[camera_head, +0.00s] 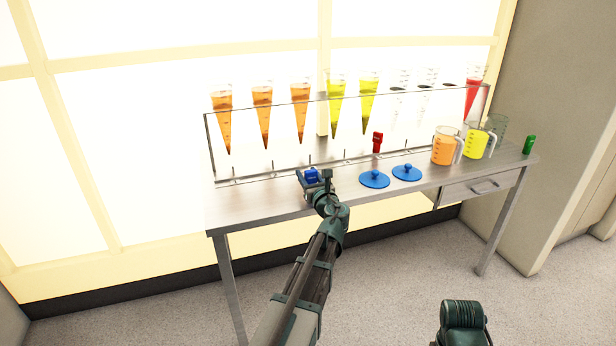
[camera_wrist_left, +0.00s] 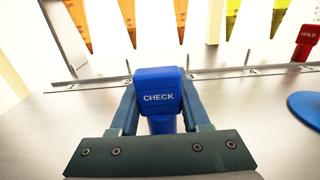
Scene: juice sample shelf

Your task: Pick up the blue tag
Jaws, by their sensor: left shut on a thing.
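The blue tag (camera_wrist_left: 158,98), lettered CHECK, is upright between the two fingers of my left gripper (camera_wrist_left: 157,115) in the left wrist view. The fingers are shut on its sides. In the head view the blue tag (camera_head: 311,174) shows at the tip of my left gripper (camera_head: 313,183), over the metal table in front of the rack. I cannot tell whether its base touches the table. My right gripper does not show clearly; only a dark green arm part is at the bottom right.
A clear-fronted rack (camera_head: 212,150) holds orange, yellow, clear and red cones. A red HOLD tag (camera_head: 377,142), two blue lids (camera_head: 374,179) (camera_head: 407,172), orange (camera_head: 443,150) and yellow (camera_head: 476,146) jugs and a green tag (camera_head: 529,144) stand to the right. The table's left part is clear.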

